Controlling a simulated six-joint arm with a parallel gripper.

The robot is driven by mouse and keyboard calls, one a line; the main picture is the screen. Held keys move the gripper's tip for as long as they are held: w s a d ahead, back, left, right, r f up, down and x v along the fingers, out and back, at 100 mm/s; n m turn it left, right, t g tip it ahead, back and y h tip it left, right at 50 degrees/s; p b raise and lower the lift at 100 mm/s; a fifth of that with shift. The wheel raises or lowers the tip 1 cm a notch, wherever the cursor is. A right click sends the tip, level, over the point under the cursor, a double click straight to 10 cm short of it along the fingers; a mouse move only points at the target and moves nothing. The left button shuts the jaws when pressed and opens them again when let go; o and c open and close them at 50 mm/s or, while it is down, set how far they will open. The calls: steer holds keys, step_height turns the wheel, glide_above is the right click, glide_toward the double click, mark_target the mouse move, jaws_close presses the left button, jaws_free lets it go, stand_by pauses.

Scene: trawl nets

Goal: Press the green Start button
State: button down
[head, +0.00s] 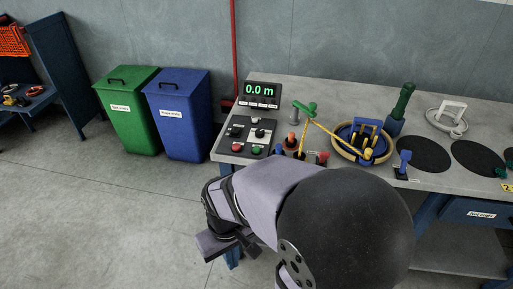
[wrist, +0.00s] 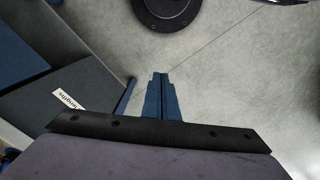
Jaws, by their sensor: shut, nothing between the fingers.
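The green button (head: 256,150) sits on the front right of a grey control panel (head: 247,141) at the left end of the workbench. A red button (head: 237,147) is to its left. My arm's dark and lilac links fill the lower middle of the head view, in front of the bench, and I cannot make out the fingertips there. In the wrist view my gripper (wrist: 160,82) shows as two blue fingers closed together, empty, with the grey floor behind them. The green button does not show in the wrist view.
A display (head: 262,95) reading 0.0 m stands behind the panel. Green (head: 128,120) and blue (head: 180,120) bins stand left of the bench. Floor at left is clear.

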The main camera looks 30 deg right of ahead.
steer(key=s+d+r+m+g+y+p, duration=0.1)
steer(key=s+d+r+m+g+p, duration=0.2)
steer(key=p, duration=0.5)
steer(key=s+d+r+m+p, duration=0.1)
steer(key=s+d+r+p, duration=0.2)
steer(key=d+r+p, duration=0.4)
steer(key=w+d+f+n+t+h+p, duration=0.1)
steer(key=w+d+p, duration=0.25)
steer(key=d, duration=0.35)
steer(key=w+d+f+n+h+p, duration=0.1)
steer(key=w+d+p, duration=0.1)
steer(key=d+p, duration=0.3)
steer(key=w+d+n+t+h+b, duration=0.1)
steer(key=w+d+n+t, duration=0.2)
steer(key=w, duration=0.4)
steer(key=w+d+n+t+h, duration=0.1)
steer(key=w+d+t, duration=0.1)
steer(key=w+d, duration=0.4)
steer(key=w+a+r+n+t+y, duration=0.1)
steer(key=w+a+r+n+t, duration=0.1)
steer(key=w, duration=0.5)
steer(key=w+a+r+n+t+y, duration=0.1)
steer(key=w+a+r+n+t, duration=0.2)
steer(key=w, duration=0.4)
step_height(320, 180, up, 3)
steer(key=shift+a+f+n+t+y, duration=0.15)
steer(key=shift+n+t+y, duration=0.15)
steer(key=shift+n+t, duration=0.4)
